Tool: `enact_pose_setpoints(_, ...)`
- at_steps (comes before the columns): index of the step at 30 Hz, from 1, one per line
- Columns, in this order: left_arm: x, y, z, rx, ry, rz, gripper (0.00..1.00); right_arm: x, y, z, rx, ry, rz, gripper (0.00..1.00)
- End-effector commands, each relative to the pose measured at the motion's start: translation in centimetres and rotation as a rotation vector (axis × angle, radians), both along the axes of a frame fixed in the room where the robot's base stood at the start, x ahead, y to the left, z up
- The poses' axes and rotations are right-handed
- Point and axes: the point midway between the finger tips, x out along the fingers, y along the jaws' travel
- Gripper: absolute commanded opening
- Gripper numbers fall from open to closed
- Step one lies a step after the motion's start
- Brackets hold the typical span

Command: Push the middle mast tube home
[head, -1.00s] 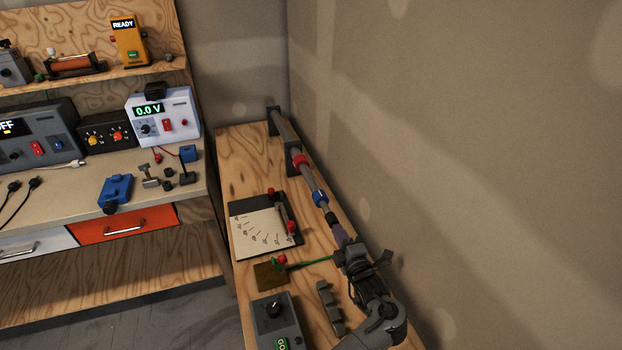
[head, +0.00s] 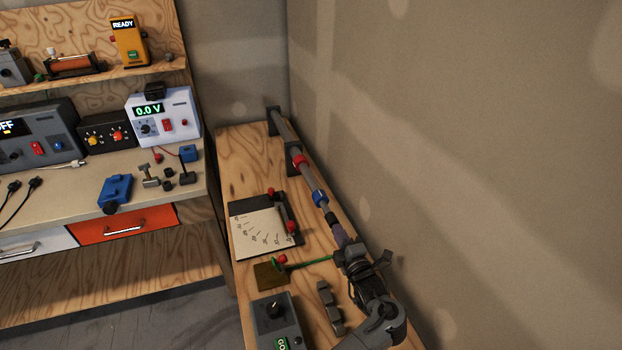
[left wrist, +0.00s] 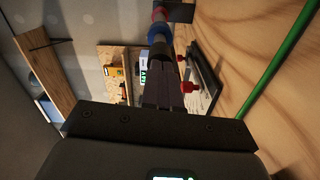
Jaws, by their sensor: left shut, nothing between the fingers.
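The mast (head: 311,181) is a line of grey tubing lying along the right side of the wooden bench, held in dark brackets at its far end. It has a red collar (head: 300,161) and, nearer me, a blue collar (head: 320,198); which section is the middle tube is not marked. My left gripper (head: 331,217) is shut and empty, in line with the mast's near end. In the left wrist view its closed fingers (left wrist: 160,82) point at the tube just before the blue collar (left wrist: 159,33); whether they touch is unclear. My right gripper is out of view.
On the bench left of the mast are a dial card (head: 258,230), a rod with red ends, a green rod (head: 308,262) reaching under my gripper, a grey box with a knob (head: 276,318) and a grey notched block (head: 330,305). The wall (head: 450,180) runs close on the right.

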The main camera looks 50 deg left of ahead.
Motion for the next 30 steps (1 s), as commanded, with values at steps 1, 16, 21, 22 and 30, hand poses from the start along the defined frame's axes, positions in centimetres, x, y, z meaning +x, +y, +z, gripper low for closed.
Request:
enact_pose_setpoints(1, 0.00, 0.00, 0.00, 0.000, 0.000, 0.000, 0.00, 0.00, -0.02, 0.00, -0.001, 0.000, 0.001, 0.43)
enact_pose_setpoints(16, 0.02, 0.06, -0.01, 0.000, 0.000, 0.000, 0.00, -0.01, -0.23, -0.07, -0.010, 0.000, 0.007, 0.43)
enact_pose_setpoints(21, 0.11, 0.26, -0.03, 0.000, 0.000, 0.000, 0.00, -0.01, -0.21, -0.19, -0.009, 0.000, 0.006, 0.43)
enact_pose_setpoints(22, 0.12, 0.29, -0.03, 0.000, 0.000, 0.000, 0.00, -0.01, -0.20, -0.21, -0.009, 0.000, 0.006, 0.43)
enact_pose_setpoints(30, 0.30, 0.67, -0.02, 0.000, 0.000, 0.000, 0.00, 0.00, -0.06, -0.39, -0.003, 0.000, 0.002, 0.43)
